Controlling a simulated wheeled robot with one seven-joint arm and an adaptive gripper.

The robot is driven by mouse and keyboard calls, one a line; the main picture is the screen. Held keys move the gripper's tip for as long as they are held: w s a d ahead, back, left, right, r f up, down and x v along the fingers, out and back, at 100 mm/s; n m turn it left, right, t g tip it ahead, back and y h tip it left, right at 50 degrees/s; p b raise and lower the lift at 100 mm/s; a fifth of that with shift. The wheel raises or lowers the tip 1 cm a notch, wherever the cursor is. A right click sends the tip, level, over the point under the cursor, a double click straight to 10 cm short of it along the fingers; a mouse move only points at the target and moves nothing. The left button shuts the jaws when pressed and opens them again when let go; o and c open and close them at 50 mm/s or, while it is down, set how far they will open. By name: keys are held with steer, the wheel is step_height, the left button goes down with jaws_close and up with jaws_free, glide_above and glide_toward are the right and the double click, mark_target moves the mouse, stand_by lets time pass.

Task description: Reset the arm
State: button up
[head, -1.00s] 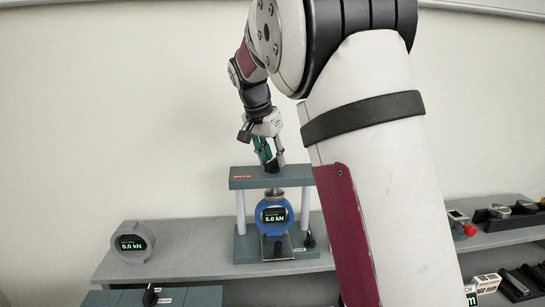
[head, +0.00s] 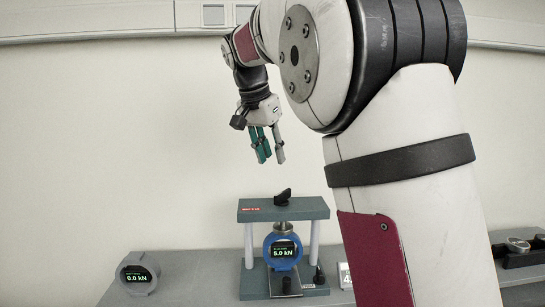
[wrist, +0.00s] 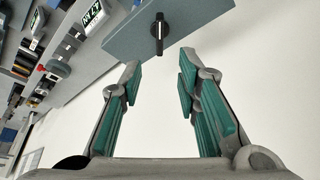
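My gripper (head: 268,158) hangs in the air above the tensile frame, fingers pointing down. In the wrist view its teal-padded fingers (wrist: 160,105) are spread apart with nothing between them. The tensile frame (head: 310,210) stands on the bench with a dark knob (head: 283,197) on its top plate. The knob also shows in the wrist view (wrist: 159,35), beyond the fingertips and apart from them. The frame holds a blue round gauge (head: 283,250) reading 5.0 kN.
A grey round gauge (head: 138,273) reading 0.0 kN stands on the bench at the left. A bench at the right (head: 515,250) carries small items, partly hidden by my arm. The wall space around the gripper is clear.

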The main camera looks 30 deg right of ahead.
stand_by(0.3)
steer(key=s+a+f+n+t+y, duration=0.1)
steer(key=s+a+f+n, duration=0.2)
steer(key=s, duration=0.7)
steer(key=s+a+f+n+t+y, duration=0.1)
steer(key=s+a+f+n, duration=0.3)
steer(key=s, duration=0.6)
steer(key=s+a+f+n+t+y, duration=0.1)
steer(key=s+a+f+n, duration=0.3)
steer(key=s, duration=0.7)
steer(key=shift+f+n+t+y, duration=0.3)
steer(key=shift+f+n+y, duration=0.15)
steer(key=shift+n, duration=0.35)
steer(key=shift+d, duration=0.1)
